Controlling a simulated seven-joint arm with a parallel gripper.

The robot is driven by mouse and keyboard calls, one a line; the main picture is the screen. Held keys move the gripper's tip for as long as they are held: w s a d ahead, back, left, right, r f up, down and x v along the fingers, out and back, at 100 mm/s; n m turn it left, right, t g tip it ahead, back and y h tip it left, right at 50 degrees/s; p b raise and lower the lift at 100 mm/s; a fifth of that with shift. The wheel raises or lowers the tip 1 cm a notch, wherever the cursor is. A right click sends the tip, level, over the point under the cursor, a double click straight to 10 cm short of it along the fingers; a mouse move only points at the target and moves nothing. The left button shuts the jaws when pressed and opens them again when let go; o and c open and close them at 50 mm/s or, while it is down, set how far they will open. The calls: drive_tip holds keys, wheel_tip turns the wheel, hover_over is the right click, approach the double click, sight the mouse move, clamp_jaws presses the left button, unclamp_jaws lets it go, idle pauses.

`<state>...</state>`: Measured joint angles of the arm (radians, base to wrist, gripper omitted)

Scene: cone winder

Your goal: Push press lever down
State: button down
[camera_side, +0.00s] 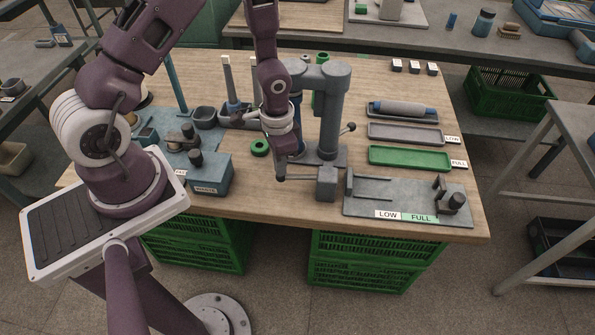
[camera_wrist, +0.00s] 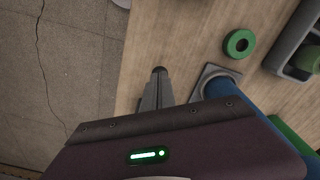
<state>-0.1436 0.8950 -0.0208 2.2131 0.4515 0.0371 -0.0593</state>
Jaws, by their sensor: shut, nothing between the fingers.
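A grey press (camera_side: 331,110) stands on the wooden table, with a short ball-ended handle (camera_side: 348,128) on its right side. A thin lever (camera_side: 299,178) runs left from a low grey block (camera_side: 326,184) at its front and ends in a dark knob. I cannot tell for certain which is the press lever. My gripper (camera_side: 281,166) points down just over the left end of the thin lever; whether it touches is unclear. In the wrist view my gripper (camera_wrist: 157,92) has its fingers together and empty, with a dark rounded tip at their far end.
A green ring (camera_side: 260,147) lies left of my gripper; it also shows in the wrist view (camera_wrist: 239,43). A blue-grey fixture (camera_side: 208,175) stands farther left. A grey plate (camera_side: 405,204) labelled LOW and FULL lies right, below a green tray (camera_side: 410,157). The table's front edge is close.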

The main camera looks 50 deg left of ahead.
drive_tip(key=shift+f, duration=0.45)
idle(0.6)
wheel_tip(320, 180, up, 9)
idle(0.8)
wheel_tip(320, 180, up, 10)
drive_tip(key=t+y, duration=0.1)
drive_tip(key=t, duration=0.1)
drive_tip(key=s+d+r+n+t+h, duration=0.1)
drive_tip(key=s+d+r+n+t, duration=0.2)
drive_tip(key=s+r, duration=1.1)
drive_tip(key=shift+s+d+r+t, duration=0.35)
drive_tip(key=shift+s+d, duration=0.2)
drive_tip(key=shift+d, duration=0.1)
